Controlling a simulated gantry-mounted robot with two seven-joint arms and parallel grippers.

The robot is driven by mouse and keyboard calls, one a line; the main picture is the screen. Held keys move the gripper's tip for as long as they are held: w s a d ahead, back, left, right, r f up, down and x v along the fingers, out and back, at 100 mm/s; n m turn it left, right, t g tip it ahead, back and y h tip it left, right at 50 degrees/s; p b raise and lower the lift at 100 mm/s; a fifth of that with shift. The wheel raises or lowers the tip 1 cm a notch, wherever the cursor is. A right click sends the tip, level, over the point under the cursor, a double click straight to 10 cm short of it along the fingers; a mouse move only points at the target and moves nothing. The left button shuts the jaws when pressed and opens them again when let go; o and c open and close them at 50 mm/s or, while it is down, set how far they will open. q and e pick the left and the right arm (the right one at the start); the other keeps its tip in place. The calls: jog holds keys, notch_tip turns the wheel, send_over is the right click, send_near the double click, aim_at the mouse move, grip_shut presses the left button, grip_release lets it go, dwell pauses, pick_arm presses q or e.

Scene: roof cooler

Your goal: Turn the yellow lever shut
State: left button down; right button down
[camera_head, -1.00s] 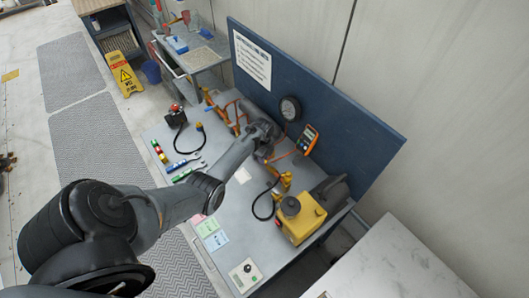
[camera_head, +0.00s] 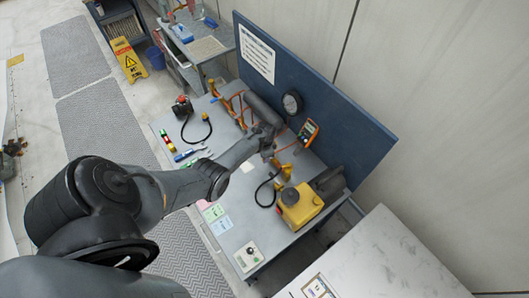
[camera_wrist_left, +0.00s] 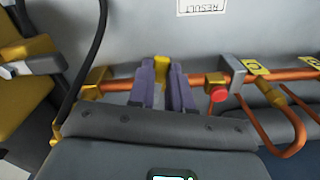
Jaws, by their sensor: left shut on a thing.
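The yellow lever (camera_wrist_left: 162,64) shows at the copper pipe (camera_wrist_left: 118,85) in the left wrist view, its tip standing up between my fingers. My left gripper (camera_wrist_left: 164,84) has its two purple fingers on either side of the lever and is shut on it. The lower part of the lever is hidden by the fingers and the gripper body. In the head view my left arm reaches over the bench to the pipework, and its wrist hides the lever there. My right gripper is in neither current view.
A red button or knob (camera_wrist_left: 218,93) and a grey bracket (camera_wrist_left: 232,70) sit right of the fingers. A black hose (camera_wrist_left: 88,60) runs on the left. The yellow box (camera_head: 300,206) stands on the bench (camera_head: 228,238), before the blue back panel (camera_head: 330,105).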

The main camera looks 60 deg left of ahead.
pick_arm(q)
jog(key=shift+d+n+p, duration=0.25)
jog(key=shift+d+n, duration=0.05)
jog(key=shift+n, duration=0.4)
jog(key=shift+d+n+p, duration=0.2)
jog(key=shift+d+n, duration=0.05)
jog(key=shift+n, duration=0.45)
jog(key=c, duration=1)
grip_release()
jog(key=shift+c, duration=0.2)
jog(key=shift+r, duration=0.1)
notch_tip(320, 180, up, 11)
jog(key=p, duration=0.2)
jog(key=shift+f+p, duration=0.2)
jog(key=shift+p, duration=0.1)
